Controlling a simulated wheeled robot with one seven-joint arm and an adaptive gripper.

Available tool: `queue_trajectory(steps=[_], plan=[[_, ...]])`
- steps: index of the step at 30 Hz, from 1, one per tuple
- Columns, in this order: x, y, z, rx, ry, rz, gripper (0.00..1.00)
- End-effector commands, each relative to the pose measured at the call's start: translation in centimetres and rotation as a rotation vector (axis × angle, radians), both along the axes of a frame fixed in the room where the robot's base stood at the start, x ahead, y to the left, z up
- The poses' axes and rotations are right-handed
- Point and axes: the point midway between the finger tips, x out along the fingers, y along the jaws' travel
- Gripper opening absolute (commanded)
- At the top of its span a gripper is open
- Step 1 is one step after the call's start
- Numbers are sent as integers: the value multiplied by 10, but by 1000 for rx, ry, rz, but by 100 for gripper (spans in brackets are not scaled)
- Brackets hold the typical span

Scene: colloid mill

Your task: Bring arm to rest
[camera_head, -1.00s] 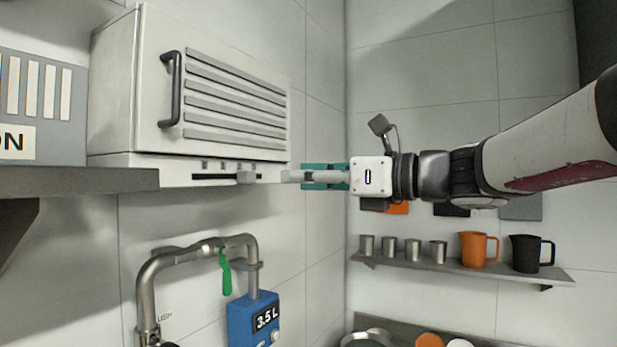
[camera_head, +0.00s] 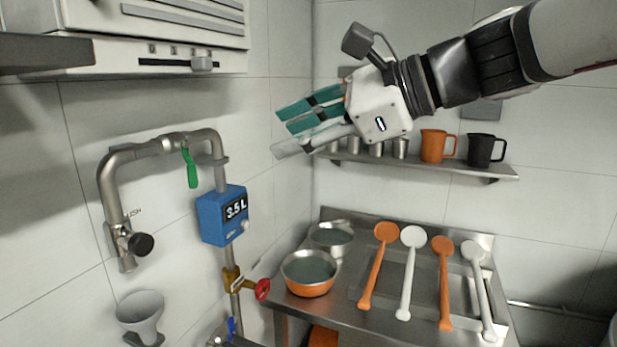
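My gripper (camera_head: 281,132) is raised in front of the tiled wall, in the upper middle of the head view. It points left and slightly down, with teal and light grey fingers on a white body. The fingers are seen from the side, so I cannot tell how far apart they are. I see nothing held in them. My arm reaches in from the upper right. The gripper is apart from the white slotted cabinet (camera_head: 150,60) at the upper left.
A wall shelf (camera_head: 470,166) with steel cups, an orange jug (camera_head: 433,146) and a black jug (camera_head: 481,150) shows behind and below my gripper. A steel counter (camera_head: 340,300) below holds bowls and several ladles. Pipes with a blue meter (camera_head: 222,214) stand at left.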

Motion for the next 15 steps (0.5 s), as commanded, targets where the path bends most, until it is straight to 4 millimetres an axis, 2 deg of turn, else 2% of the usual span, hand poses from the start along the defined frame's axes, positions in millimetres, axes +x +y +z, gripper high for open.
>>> queue_trajectory(steps=[1,5,9,12,15], plan=[[-19,-13,-20,-127,-80,35,40],[-59,-50,-73,-479,-281,168,40],[-98,-100,-125,-852,-470,364,40],[-122,-136,-153,-1097,-577,529,40],[-140,-168,-173,-1295,-651,688,40]])
